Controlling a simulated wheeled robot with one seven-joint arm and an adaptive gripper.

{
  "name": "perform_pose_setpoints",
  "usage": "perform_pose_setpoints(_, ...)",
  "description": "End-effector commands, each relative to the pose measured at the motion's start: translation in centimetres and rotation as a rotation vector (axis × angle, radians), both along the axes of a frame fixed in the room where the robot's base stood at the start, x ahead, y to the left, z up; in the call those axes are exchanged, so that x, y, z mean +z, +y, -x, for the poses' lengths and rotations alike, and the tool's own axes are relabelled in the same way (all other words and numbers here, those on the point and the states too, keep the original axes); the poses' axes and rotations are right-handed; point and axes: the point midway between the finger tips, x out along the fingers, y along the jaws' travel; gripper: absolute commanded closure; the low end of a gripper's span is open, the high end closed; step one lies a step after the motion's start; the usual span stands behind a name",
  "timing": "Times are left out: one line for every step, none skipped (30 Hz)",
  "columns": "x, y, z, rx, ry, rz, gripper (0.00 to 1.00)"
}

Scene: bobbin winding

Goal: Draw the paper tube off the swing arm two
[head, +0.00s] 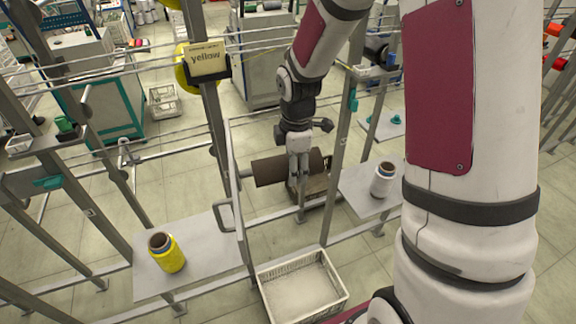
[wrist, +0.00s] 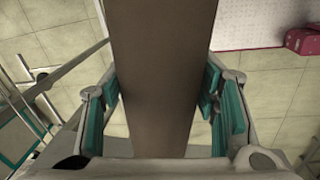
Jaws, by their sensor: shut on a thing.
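A brown paper tube (head: 272,170) lies level near the middle of the head view, with its left end toward the thin rod of a swing arm (head: 244,173). My gripper (head: 298,178) comes down from above and is shut around the tube near its right part. In the wrist view the tube (wrist: 160,75) runs through the middle, with the green-padded fingers of my gripper (wrist: 163,103) on both sides. I cannot tell how much of the rod is inside the tube.
A yellow bobbin (head: 167,253) stands on the left plate (head: 205,265), and a white bobbin (head: 382,180) on the right plate (head: 358,197). A white crate (head: 262,286) sits on the floor in front. Grey posts (head: 338,150) and a "yellow" sign (head: 207,60) stand close by.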

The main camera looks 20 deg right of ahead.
Motion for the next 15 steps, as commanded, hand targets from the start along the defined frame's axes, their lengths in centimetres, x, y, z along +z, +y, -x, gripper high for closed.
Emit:
perform_pose_setpoints(0.1,-0.4,0.1,-0.002,0.0,0.0,0.74)
perform_pose_setpoints(0.1,-0.6,0.1,-0.002,-0.001,0.0,0.74)
perform_pose_setpoints(0.2,-0.8,0.2,-0.003,-0.001,0.0,0.74)
perform_pose_setpoints(0.2,-1.0,0.2,-0.003,-0.001,0.0,0.74)
perform_pose_setpoints(0.2,-1.2,0.2,-0.002,-0.001,0.0,0.74)
perform_pose_setpoints(0.2,-1.4,0.3,-0.002,-0.001,0.0,0.74)
perform_pose_setpoints(0.3,-1.6,0.3,-0.002,-0.002,0.0,0.74)
perform_pose_setpoints(0.3,-1.8,0.3,-0.002,-0.001,0.0,0.74)
perform_pose_setpoints(0.3,-2.1,0.4,-0.003,-0.001,0.0,0.74)
perform_pose_setpoints(0.3,-2.3,0.4,-0.003,-0.001,0.0,0.74)
perform_pose_setpoints(0.3,-2.4,0.5,-0.003,-0.001,0.0,0.74)
perform_pose_setpoints(0.3,-2.7,0.5,-0.002,0.0,0.0,0.74)
perform_pose_setpoints(0.3,-2.9,0.5,-0.002,0.0,0.0,0.74)
perform_pose_setpoints(0.3,-3.1,0.6,-0.002,0.0,0.0,0.74)
perform_pose_setpoints(0.4,-3.3,0.6,-0.002,0.0,0.0,0.74)
